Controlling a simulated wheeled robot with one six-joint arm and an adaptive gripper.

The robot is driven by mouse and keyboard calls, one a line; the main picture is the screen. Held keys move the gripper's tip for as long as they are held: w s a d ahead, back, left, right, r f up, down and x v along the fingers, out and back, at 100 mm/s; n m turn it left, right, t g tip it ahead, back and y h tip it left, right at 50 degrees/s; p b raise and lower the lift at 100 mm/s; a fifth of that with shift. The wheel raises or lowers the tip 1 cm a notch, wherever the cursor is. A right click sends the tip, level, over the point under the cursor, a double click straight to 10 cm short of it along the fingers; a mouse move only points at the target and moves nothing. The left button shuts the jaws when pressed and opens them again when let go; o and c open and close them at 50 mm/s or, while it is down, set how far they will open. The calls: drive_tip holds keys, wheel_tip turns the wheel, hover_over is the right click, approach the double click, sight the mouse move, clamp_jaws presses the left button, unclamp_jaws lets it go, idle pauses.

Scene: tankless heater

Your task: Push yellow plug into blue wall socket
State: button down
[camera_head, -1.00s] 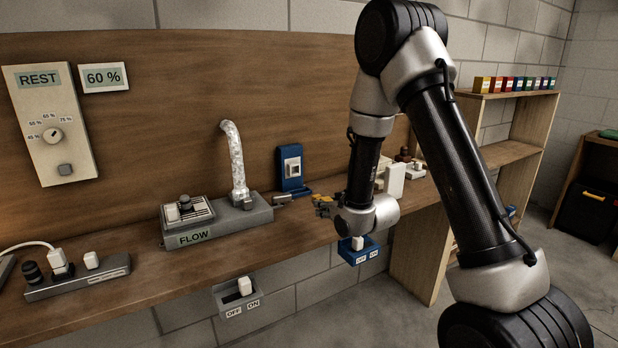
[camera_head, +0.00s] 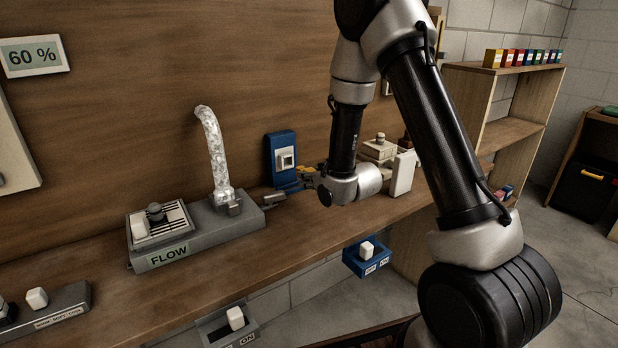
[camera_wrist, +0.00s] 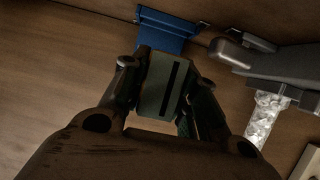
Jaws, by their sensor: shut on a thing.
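The blue wall socket (camera_head: 282,157) stands upright against the wooden back panel, with a pale square face. Its blue lower part (camera_wrist: 166,32) shows at the top of the wrist view. My gripper (camera_head: 308,177) is close to the right and front of the socket, low over the bench. It is shut on the yellow plug (camera_head: 306,168), of which only small yellow bits show in the head view. In the wrist view the held plug (camera_wrist: 163,86) looks dull grey-green with a dark slot, between both fingers. I cannot tell whether plug and socket touch.
The grey FLOW unit (camera_head: 190,232) with a silvery hose (camera_head: 214,150) stands left of the socket, its grey end piece (camera_head: 273,198) near my gripper. A white block (camera_head: 402,172) stands to the right. A blue switch (camera_head: 366,258) hangs at the bench front.

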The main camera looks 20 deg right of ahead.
drive_tip(key=shift+w+a, duration=0.3)
drive_tip(key=shift+w, duration=0.6)
drive_tip(key=shift+w+a, duration=0.3)
drive_tip(key=shift+w, duration=0.6)
drive_tip(key=shift+w+a, duration=0.3)
drive_tip(key=shift+w, duration=0.6)
drive_tip(key=shift+w+a, duration=0.3)
drive_tip(key=shift+w, duration=0.5)
drive_tip(key=shift+w+a, duration=0.25)
drive_tip(key=shift+w, duration=0.55)
drive_tip(key=c, duration=1)
unclamp_jaws()
drive_tip(key=v, duration=1.2)
drive_tip(key=shift+r, duration=0.15)
